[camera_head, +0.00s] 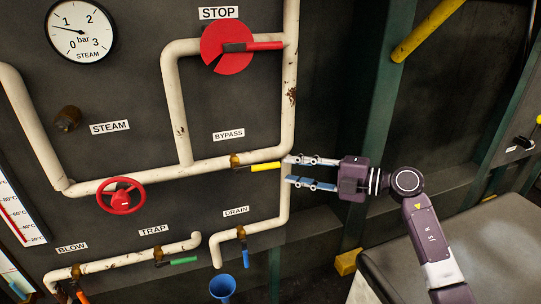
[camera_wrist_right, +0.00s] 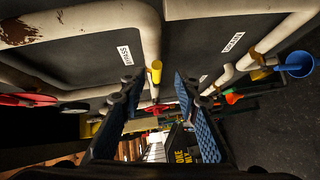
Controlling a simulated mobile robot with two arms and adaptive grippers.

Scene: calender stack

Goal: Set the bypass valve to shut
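The bypass valve is a brass body (camera_head: 236,161) on the light horizontal pipe below the BYPASS label (camera_head: 229,135). Its yellow handle (camera_head: 265,167) points right, roughly along the pipe. My right gripper (camera_head: 288,172) is open and empty, its fingertips just right of the handle's free end. In the right wrist view, the yellow handle (camera_wrist_right: 156,72) appears ahead of the open fingers of the right gripper (camera_wrist_right: 157,88), in the gap between them. I cannot tell whether a finger touches it. My left gripper is not in view.
Nearby are the red STOP disc (camera_head: 222,62) with its red handle, a red handwheel (camera_head: 121,196), the drain valve's blue handle (camera_head: 245,258), the trap valve's green handle (camera_head: 183,261) and a blue funnel (camera_head: 222,287). A vertical pipe (camera_head: 290,95) runs close beside my right fingertips.

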